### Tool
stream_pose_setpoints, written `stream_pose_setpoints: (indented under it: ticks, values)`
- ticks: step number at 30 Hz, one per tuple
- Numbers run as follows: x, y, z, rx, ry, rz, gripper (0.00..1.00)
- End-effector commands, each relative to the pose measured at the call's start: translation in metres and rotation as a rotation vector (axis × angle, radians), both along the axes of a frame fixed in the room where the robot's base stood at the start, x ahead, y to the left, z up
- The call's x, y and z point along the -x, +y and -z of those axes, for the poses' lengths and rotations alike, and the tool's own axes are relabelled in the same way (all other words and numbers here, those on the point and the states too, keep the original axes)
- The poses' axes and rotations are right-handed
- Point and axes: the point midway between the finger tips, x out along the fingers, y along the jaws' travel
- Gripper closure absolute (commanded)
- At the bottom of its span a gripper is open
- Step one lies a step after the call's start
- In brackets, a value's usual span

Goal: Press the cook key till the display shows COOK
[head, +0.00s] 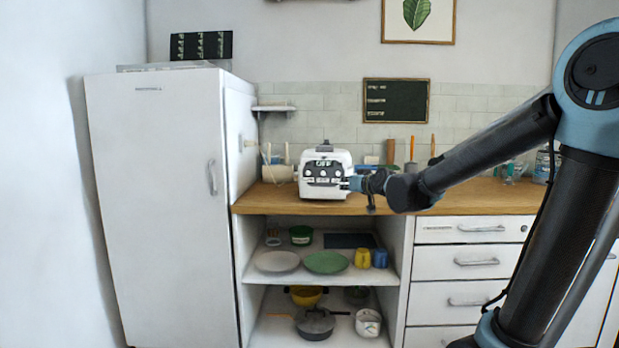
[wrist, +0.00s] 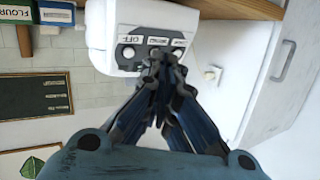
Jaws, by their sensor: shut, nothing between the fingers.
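The white cooker (head: 325,160) stands on the wooden counter, with a dark front panel. Its display (head: 322,163) appears to read OFF. My gripper (head: 347,184) is shut and empty, at the lower right of the panel. In the wrist view the cooker (wrist: 150,14) appears upside down, and my gripper (wrist: 158,58) has its fingertips together over the panel's edge, hiding part of it. I cannot tell whether the tips touch a key.
A wooden counter (head: 470,199) runs along the wall. A tall white fridge (head: 160,200) stands at left. Shelves under the counter hold plates, cups and pots, including a green plate (head: 326,262). Utensils stand behind the cooker.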

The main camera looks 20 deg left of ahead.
Motion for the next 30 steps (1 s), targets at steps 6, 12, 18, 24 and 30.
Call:
stream_pose_setpoints:
  ticks: [6,12,18,24,30]
  values:
    - [-0.027,0.081,-0.039,-0.146,-0.157,-0.010,1.00]
    - [-0.033,0.132,-0.056,-0.244,-0.247,0.022,1.00]
    - [-0.034,0.152,-0.062,-0.291,-0.283,0.040,1.00]
    - [-0.034,0.154,-0.063,-0.297,-0.289,0.044,1.00]
    - [-0.035,0.153,-0.062,-0.295,-0.289,0.043,1.00]
